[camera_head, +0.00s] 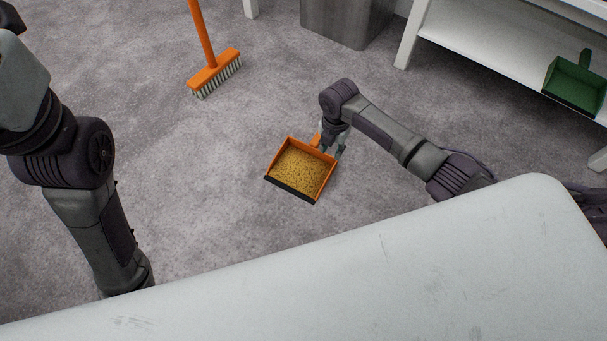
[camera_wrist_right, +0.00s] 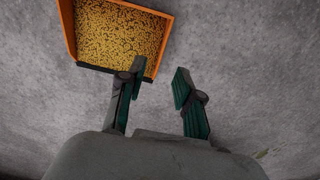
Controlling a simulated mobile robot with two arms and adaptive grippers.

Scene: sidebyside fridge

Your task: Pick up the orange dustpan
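The orange dustpan (camera_head: 328,174) lies on the grey carpet, filled with yellow-brown granules, its black lip toward the lower left. Its short orange handle (camera_head: 316,139) shows at the back edge beside my right gripper (camera_head: 335,151). In the right wrist view the dustpan (camera_wrist_right: 156,50) is at upper left, with its handle not visible. There my right gripper (camera_wrist_right: 156,83) is open, nothing between its fingers. The left finger overlaps the pan's near corner in the picture; contact cannot be told. My left gripper is not in view; only its arm shows at left.
An orange broom (camera_head: 213,72) stands at the upper middle. A grey bin (camera_head: 345,22) is at the back. A white shelf (camera_head: 490,45) at upper right holds a green dustpan (camera_head: 575,84). A large pale surface (camera_head: 330,270) fills the foreground. Carpet around the orange dustpan is clear.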

